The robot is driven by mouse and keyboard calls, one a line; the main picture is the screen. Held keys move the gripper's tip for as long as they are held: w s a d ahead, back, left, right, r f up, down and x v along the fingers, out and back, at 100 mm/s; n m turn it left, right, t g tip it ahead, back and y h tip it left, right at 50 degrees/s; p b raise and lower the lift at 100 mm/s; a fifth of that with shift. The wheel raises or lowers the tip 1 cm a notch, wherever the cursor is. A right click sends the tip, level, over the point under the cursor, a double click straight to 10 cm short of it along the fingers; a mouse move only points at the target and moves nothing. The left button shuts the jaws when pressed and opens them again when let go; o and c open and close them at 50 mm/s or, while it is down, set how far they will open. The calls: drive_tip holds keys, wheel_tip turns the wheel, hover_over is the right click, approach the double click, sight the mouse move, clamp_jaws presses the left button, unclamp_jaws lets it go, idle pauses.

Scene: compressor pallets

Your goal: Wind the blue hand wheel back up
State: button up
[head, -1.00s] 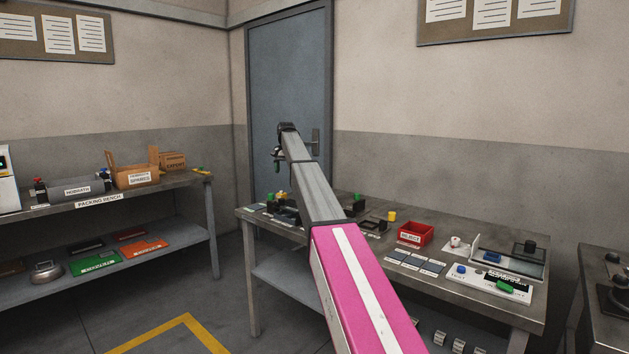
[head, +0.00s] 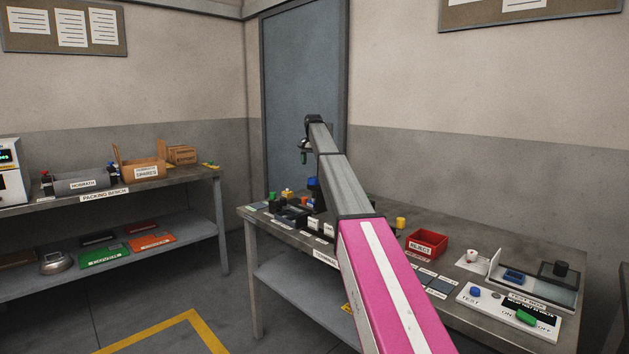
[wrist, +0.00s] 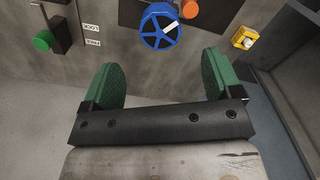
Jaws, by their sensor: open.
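The blue hand wheel (wrist: 162,26) is at the top middle of the wrist view. It is round and spoked, with a white mark on it. In the head view a blue piece (head: 313,183) below my arm's end looks like the same wheel. My gripper (wrist: 161,64) is open, with its two green pads wide apart and nothing between them. The wheel appears beyond the pads, in line with the gap and apart from them. In the head view my gripper (head: 304,154) hangs above the far left part of the bench; its fingers are small there.
In the wrist view a green knob (wrist: 43,41) with lock and free labels is left, an orange knob (wrist: 190,8) and a yellow piece (wrist: 244,38) right. The bench (head: 385,225) also bears a red reject bin (head: 427,243) and a test panel (head: 507,309). A packing bench (head: 130,190) stands left.

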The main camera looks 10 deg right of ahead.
sight(313, 177)
wheel_tip(313, 177, down, 9)
drive_tip(key=shift+r, duration=0.15)
drive_tip(key=c, duration=0.9)
